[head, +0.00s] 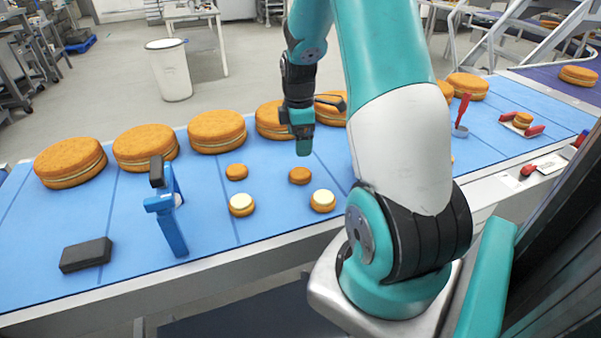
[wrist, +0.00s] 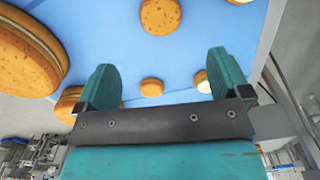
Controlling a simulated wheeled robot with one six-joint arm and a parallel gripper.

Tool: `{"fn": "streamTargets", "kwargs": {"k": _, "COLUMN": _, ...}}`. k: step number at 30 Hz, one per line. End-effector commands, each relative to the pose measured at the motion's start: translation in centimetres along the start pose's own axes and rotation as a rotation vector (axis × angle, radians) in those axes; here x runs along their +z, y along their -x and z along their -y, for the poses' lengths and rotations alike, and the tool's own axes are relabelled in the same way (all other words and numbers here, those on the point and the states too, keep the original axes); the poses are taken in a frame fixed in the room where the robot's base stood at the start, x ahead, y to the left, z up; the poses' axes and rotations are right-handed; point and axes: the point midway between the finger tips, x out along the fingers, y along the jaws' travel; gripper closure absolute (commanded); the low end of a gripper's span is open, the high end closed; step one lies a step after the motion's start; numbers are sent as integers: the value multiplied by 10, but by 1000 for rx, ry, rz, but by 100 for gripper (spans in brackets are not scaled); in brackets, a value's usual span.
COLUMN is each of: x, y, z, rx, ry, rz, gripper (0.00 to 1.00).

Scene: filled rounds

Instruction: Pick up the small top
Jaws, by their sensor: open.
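Two small plain brown tops lie on the blue belt: a right one (head: 301,175) and a left one (head: 236,172). In the wrist view, the right one seems to be the larger-looking round (wrist: 160,15) at the top; the left one seems to be the smaller round (wrist: 151,87) seen between the fingers. My gripper (head: 303,142) points down, open and empty, just beyond and above the right top in the head view. The wrist view shows its two teal fingers apart (wrist: 165,85). Two cream-topped small rounds (head: 241,205) (head: 322,200) sit nearer the front edge.
Large filled rounds (head: 145,146) line the belt's far side. A blue stand (head: 172,225) and black block (head: 86,255) are at the left. A red-handled tool (head: 462,115) and a tray with a small round (head: 523,119) are at the right. My arm hides part of the belt.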

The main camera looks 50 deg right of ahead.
Motion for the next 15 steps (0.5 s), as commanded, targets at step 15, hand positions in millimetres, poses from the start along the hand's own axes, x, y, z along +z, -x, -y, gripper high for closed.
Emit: {"fn": "streamTargets", "kwargs": {"k": 15, "x": -1, "y": -65, "z": 1, "rx": -3, "ry": 0, "rz": -1, "gripper": 5}}
